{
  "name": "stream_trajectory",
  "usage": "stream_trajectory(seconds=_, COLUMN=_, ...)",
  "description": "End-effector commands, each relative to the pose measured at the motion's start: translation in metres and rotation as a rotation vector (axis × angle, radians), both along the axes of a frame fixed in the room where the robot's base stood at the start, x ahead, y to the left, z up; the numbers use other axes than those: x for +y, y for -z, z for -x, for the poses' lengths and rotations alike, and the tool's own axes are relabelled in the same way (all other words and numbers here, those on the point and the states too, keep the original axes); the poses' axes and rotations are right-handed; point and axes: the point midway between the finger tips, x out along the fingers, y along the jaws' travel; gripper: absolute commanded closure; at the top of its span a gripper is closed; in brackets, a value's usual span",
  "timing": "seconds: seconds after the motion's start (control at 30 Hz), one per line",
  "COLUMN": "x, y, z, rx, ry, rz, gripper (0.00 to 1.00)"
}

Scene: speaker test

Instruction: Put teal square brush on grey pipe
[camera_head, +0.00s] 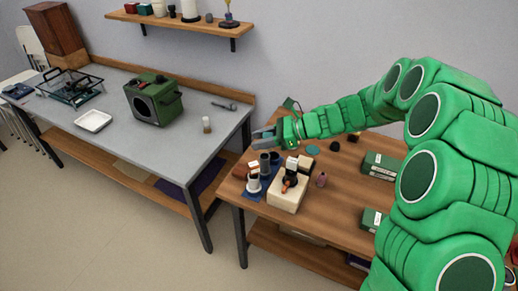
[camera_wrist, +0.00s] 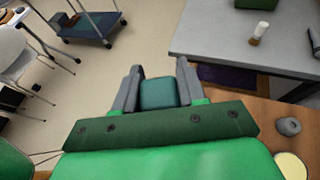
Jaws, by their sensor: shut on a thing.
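My gripper (camera_head: 263,138) is over the back left corner of the wooden table in the head view. In the wrist view the gripper (camera_wrist: 159,70) is shut on a teal square block, which I take as the teal square brush (camera_wrist: 157,93). The brush sits between the two grey fingers; I cannot make it out clearly in the head view. A dark grey upright cylinder (camera_head: 265,164), possibly the grey pipe, stands on the wooden table just below the gripper in the head view. I cannot tell for certain that it is the pipe.
Green boxes (camera_head: 379,164) lie to the right. The grey table (camera_head: 165,140) holds a green case (camera_head: 153,98) and a white tray (camera_head: 93,121).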

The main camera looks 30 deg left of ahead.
Motion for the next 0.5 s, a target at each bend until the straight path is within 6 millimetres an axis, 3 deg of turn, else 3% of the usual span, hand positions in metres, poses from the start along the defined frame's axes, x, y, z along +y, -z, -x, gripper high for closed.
stream_trajectory(seconds=0.3, x=0.015, y=0.032, z=-0.019, rx=0.003, ry=0.000, rz=0.001, gripper=0.90)
stream_trajectory(seconds=0.5, x=0.020, y=0.040, z=-0.025, rx=0.002, ry=0.000, rz=0.002, gripper=0.90)
